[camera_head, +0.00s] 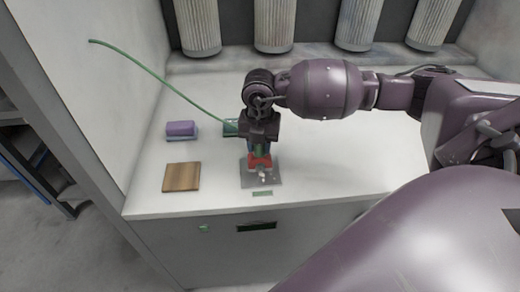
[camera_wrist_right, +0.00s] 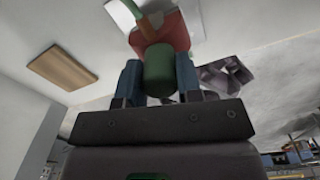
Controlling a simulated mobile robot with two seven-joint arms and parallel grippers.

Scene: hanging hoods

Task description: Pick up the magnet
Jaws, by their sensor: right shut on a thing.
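The magnet looks like a red block (camera_head: 260,162) with a green cylinder at its top, upright above a small grey plate (camera_head: 247,181) near the counter's front edge. My right gripper (camera_head: 260,152) points down over it and is shut on its green part. In the right wrist view, the blue fingers of the gripper (camera_wrist_right: 159,82) stand on either side of the green cylinder (camera_wrist_right: 159,70), and the red part (camera_wrist_right: 174,34) lies beyond their tips. I cannot tell whether the magnet touches the plate. My left gripper is out of view.
A wooden square (camera_head: 182,177) and a purple block (camera_head: 181,129) lie to the left on the white counter (camera_head: 330,180). Ribbed cylinders (camera_head: 275,25) line the back.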

